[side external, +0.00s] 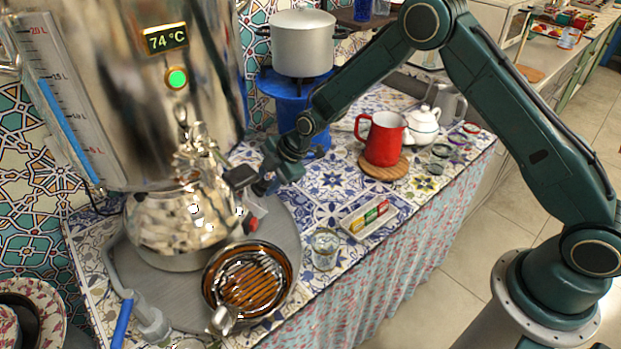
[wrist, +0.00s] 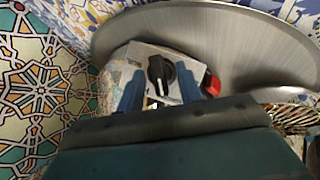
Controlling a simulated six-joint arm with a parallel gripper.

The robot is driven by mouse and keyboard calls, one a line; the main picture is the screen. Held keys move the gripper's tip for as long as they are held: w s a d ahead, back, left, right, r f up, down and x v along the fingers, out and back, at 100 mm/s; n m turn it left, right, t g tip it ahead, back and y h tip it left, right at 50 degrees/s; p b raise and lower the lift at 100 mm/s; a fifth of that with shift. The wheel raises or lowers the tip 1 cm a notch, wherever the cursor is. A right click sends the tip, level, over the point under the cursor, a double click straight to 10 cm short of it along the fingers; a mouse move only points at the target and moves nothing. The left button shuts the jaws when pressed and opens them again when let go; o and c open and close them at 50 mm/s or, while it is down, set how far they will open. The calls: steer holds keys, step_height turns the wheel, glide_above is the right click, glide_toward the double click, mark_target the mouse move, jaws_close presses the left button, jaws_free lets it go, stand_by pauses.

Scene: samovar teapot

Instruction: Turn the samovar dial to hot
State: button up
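The large shiny metal samovar (side external: 125,60) stands at the left in the side view. Its display (side external: 165,38) reads 74 °C, above a lit green button (side external: 177,78). In the wrist view a black dial (wrist: 160,72) with a white pointer sits on a light plate. The pointer points toward the bottom of the picture. My gripper (side external: 250,184) is open at the samovar's lower front. Its two blue fingers show in the wrist view (wrist: 160,82), one on each side of the dial, with gaps visible. My gripper hides the dial in the side view.
A small red part (wrist: 212,84) is right of the dial; it also shows in the side view (side external: 251,225). A round metal tray (side external: 292,270) lies under the samovar, with a brown slatted bowl (side external: 250,280). A glass (side external: 325,248) and red jug (side external: 383,138) stand rightward.

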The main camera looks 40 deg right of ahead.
steer(key=shift+w+f, duration=0.1)
steer(key=shift+f, duration=0.05)
steer(key=c, duration=0.6)
steer(key=shift+m, duration=0.3)
steer(key=m+g, duration=0.1)
steer(key=m, duration=0.1)
steer(key=m+g, duration=0.1)
steer(key=m, duration=0.1)
steer(key=shift+w+g+y, duration=0.2)
steer(key=shift+g+y, duration=0.1)
steer(key=m+g, duration=0.1)
steer(key=m, duration=0.1)
steer(key=m+g+y, duration=0.1)
steer(key=m, duration=0.2)
steer(key=shift+w+d+y, duration=0.1)
steer(key=shift+d+y, duration=0.05)
steer(key=shift+y, duration=0.15)
